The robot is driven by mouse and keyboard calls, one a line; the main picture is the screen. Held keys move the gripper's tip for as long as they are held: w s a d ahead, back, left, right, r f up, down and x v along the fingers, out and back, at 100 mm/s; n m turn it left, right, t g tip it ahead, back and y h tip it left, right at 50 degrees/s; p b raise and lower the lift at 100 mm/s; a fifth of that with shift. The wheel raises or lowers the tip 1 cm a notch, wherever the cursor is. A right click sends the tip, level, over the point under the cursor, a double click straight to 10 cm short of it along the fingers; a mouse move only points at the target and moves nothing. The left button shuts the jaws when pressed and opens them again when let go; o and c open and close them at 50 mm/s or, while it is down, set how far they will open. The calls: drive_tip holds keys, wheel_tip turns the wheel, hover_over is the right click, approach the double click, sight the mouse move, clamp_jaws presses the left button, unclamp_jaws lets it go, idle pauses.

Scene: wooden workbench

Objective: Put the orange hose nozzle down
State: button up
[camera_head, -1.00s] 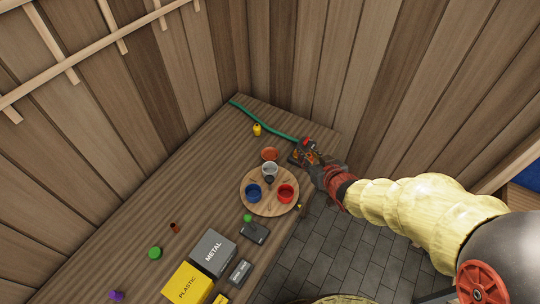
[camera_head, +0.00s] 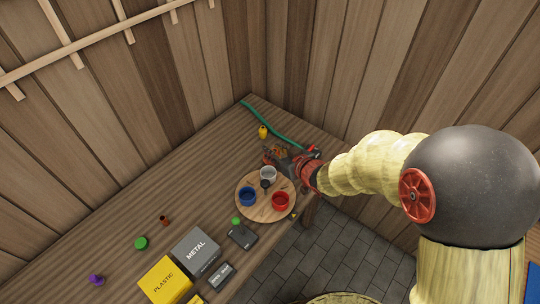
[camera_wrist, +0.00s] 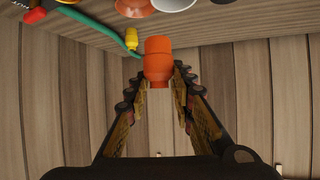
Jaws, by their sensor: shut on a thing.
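The orange hose nozzle (camera_wrist: 158,62) sits between the fingertips of my gripper (camera_wrist: 156,80) in the wrist view, and the fingers hold its lower end. In the head view my gripper (camera_head: 273,153) is over the far edge of the round wooden board (camera_head: 252,210). The nozzle cannot be made out clearly there. The green hose (camera_head: 275,125) lies along the back of the bench, with a red end near my wrist. It also shows in the wrist view (camera_wrist: 103,28), passing behind the nozzle.
The board carries a white cup (camera_head: 268,173), a blue cup (camera_head: 247,196) and a red cup (camera_head: 281,200). A yellow object (camera_head: 263,131) lies by the hose. Grey METAL (camera_head: 196,249) and yellow PLASTIC (camera_head: 165,280) boxes stand in front.

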drive_tip(key=w+f+b, duration=0.1)
drive_tip(key=w+f, duration=0.1)
drive_tip(key=w+f+b, duration=0.1)
drive_tip(key=w+f, duration=0.1)
drive_tip(key=w, duration=0.1)
drive_tip(key=w+a+f+b, duration=0.1)
drive_tip(key=w+f, duration=0.2)
drive_tip(key=shift+w, duration=0.15)
drive_tip(key=shift+w+f+b, duration=0.15)
drive_tip(key=shift+f+b, duration=0.5)
drive_tip(key=shift+f, duration=0.25)
drive_tip(key=shift+w+f+b, duration=0.1)
drive_tip(key=shift+f+b, duration=0.5)
drive_tip(key=shift+f, duration=0.3)
drive_tip(key=shift+f, duration=0.2)
drive_tip(key=o, duration=1)
